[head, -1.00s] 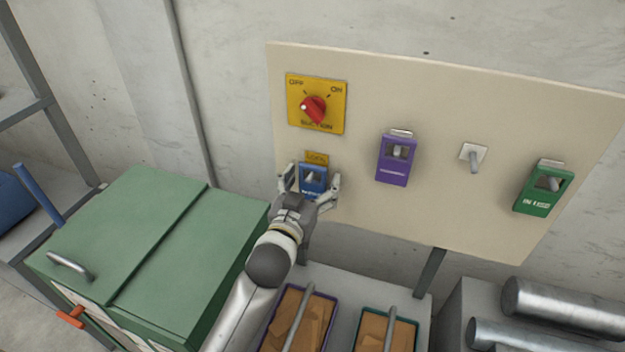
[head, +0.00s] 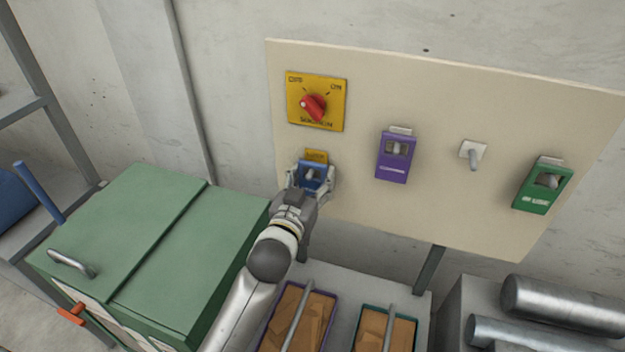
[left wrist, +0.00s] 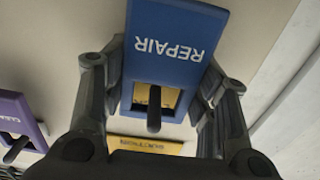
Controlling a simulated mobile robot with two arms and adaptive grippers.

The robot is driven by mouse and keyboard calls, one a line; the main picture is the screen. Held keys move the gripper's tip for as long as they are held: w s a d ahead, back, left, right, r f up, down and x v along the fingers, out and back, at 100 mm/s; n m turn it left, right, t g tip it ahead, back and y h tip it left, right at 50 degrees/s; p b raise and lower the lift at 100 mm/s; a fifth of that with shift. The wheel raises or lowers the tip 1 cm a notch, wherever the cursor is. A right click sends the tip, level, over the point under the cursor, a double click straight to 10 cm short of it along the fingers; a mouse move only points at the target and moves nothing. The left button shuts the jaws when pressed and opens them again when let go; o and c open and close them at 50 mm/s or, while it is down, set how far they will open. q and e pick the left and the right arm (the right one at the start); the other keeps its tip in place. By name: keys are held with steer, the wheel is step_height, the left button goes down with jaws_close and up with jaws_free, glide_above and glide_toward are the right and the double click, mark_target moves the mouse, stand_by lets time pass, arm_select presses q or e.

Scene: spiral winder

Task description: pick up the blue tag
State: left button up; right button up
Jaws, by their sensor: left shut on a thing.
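The blue tag (head: 311,177) hangs on a peg at the lower left of the cream board (head: 440,120). In the left wrist view the blue tag (left wrist: 172,45) reads REPAIR upside down, and a dark peg (left wrist: 154,122) shows through its window. My left gripper (head: 311,178) is shut on the blue tag, with a finger at each side edge. The fingers also show in the left wrist view (left wrist: 160,90). The tag is still at the board with the peg through its window. My right gripper is not in view.
A purple tag (head: 395,160) and a green tag (head: 543,188) hang to the right, with an empty peg (head: 473,155) between them. A yellow switch plate (head: 316,100) with a red knob is above. A green cabinet (head: 150,255) and two open boxes stand below.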

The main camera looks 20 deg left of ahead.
arm_select(q)
steer(key=shift+r, duration=0.5)
steer(key=shift+s+r+b, duration=0.1)
steer(key=shift+s+b, duration=0.15)
steer(key=shift+b, duration=0.2)
steer(key=s, duration=1.7)
steer(key=shift+s+a+b, duration=0.2)
steer(key=shift+a+b, duration=0.1)
steer(key=shift+b, duration=0.05)
steer(key=shift+r, duration=0.1)
